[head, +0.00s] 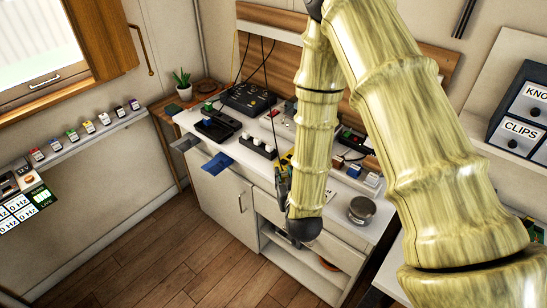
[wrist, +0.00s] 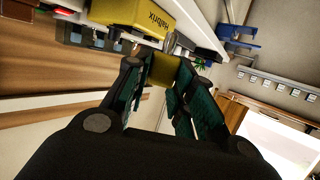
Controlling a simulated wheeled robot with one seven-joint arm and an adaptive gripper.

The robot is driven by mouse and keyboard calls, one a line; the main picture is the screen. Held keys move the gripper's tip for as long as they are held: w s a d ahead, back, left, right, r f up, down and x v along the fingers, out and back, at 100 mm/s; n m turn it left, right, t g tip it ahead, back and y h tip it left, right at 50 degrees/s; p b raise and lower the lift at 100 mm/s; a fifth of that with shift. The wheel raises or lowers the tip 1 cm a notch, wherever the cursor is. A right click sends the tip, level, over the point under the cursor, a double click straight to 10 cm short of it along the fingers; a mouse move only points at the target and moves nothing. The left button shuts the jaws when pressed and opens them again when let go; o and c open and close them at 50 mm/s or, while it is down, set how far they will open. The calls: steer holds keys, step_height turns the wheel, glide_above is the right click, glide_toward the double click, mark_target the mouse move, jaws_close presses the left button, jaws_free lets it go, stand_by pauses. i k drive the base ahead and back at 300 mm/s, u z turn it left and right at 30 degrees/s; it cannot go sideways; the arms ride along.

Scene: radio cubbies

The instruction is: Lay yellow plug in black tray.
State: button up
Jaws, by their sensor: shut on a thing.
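A yellow plug (wrist: 163,70) is between my gripper's fingertips (wrist: 164,82) in the wrist view. A larger yellow body with upside-down lettering (wrist: 146,18) is just beyond it; I cannot tell whether they are one piece. In the head view my gripper (head: 283,173) is over the front of the white counter, with yellow (head: 287,157) at its tips, partly hidden by my arm. A dark, shallow black tray (head: 216,125) appears to be on the counter's left part, left of and apart from my gripper.
A blue tray (head: 217,162) and a grey one (head: 186,142) stick out from the counter's front left edge. A black device (head: 248,98) with cables stands at the back.

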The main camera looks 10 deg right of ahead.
mark_target(221, 134)
steer(key=u, duration=1.6)
steer(key=k, duration=0.75)
steer(key=z, duration=1)
steer(key=i, duration=1.65)
